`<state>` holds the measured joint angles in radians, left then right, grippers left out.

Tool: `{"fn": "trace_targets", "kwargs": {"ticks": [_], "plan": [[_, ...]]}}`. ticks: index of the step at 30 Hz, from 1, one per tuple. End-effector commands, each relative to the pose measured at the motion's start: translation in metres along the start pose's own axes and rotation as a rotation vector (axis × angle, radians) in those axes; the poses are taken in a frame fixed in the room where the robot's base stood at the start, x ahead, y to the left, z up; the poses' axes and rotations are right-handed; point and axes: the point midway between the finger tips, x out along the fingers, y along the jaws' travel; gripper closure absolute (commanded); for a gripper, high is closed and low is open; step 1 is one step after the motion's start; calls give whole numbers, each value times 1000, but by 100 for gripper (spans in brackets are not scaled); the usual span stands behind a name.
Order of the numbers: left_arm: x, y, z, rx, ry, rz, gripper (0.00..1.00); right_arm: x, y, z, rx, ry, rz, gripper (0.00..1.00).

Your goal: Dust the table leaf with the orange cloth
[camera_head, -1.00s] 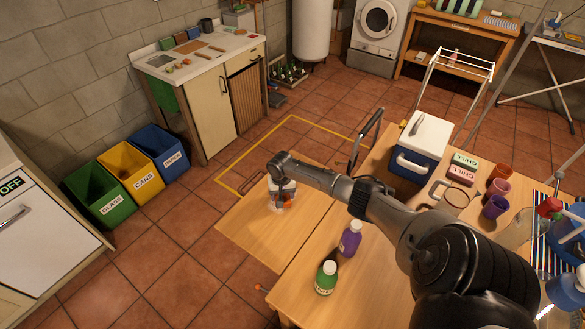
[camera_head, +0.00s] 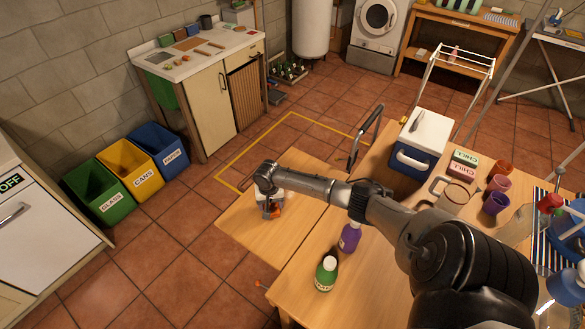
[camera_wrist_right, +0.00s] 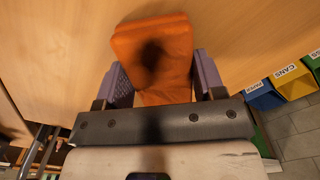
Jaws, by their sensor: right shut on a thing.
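The orange cloth (camera_wrist_right: 155,45) lies between the fingers of my right gripper (camera_wrist_right: 158,80) in the right wrist view, against the wooden surface. In the head view my right gripper (camera_head: 271,210) is over the table leaf (camera_head: 300,222), with a bit of orange cloth (camera_head: 273,211) showing below it. The gripper is shut on the cloth. The leaf is the lower-left wooden panel beside the main table. It also fills the upper part of the right wrist view (camera_wrist_right: 60,45). My left gripper is not in view.
A purple bottle (camera_head: 349,238) and a green bottle (camera_head: 326,274) stand on the main table (camera_head: 375,290) near the leaf. A blue and white cooler (camera_head: 421,146) stands at the back. Green, yellow and blue bins (camera_head: 136,171) stand on the floor at left.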

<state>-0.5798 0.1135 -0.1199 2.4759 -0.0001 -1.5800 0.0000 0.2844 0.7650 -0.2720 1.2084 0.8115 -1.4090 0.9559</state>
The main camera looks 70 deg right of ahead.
Motion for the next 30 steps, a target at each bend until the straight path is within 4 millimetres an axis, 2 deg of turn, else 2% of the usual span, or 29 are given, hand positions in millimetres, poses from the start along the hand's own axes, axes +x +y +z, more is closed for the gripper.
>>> {"fn": "trace_targets", "kwargs": {"ticks": [16, 30], "plan": [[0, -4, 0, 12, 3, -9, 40, 2, 33, -37, -1, 0, 2, 56], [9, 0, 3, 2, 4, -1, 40, 2, 62, -68, -1, 0, 2, 56]]}}
